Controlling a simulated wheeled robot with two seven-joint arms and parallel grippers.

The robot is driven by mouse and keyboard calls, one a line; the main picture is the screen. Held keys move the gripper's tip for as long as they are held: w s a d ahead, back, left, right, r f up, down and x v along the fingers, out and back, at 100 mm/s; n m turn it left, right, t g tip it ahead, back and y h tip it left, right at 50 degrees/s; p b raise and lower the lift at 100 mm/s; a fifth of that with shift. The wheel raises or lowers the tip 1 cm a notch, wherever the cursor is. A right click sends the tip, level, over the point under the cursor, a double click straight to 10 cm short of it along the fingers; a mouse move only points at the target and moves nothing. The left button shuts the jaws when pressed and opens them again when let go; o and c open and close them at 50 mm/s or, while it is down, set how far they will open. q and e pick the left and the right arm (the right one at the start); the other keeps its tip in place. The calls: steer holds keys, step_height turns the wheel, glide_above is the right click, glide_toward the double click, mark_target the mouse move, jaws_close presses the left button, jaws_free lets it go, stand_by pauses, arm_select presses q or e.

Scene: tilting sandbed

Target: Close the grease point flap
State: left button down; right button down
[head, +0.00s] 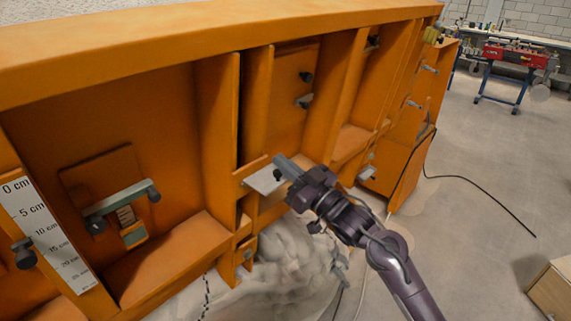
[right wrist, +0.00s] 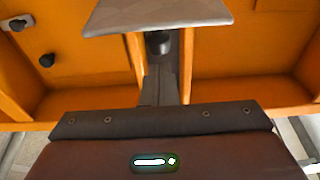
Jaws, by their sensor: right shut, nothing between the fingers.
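A light grey flat plate, which looks like the flap (head: 263,181), sticks out from an orange upright of the sandbed frame (head: 228,110). In the right wrist view the plate (right wrist: 158,14) spans the top, with a dark knob (right wrist: 159,43) below its edge. My right gripper (head: 284,164) is shut and empty at the plate's right side. In the right wrist view its fingers (right wrist: 160,82) point up toward the knob and plate. I cannot tell whether they touch. The grease point behind the plate is not clearly visible. My left gripper is not in view.
A grey bar handle (head: 121,200) with dark knobs sits on the left panel, beside a centimetre scale (head: 43,232). Rumpled pale sheeting (head: 296,262) lies below the plate. A black cable (head: 490,205) crosses the floor at right. A red workbench (head: 515,55) stands far back.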

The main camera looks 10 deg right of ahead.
steer(key=shift+s+f, duration=0.1)
steer(key=shift+f, duration=0.75)
steer(key=shift+d+f, duration=0.1)
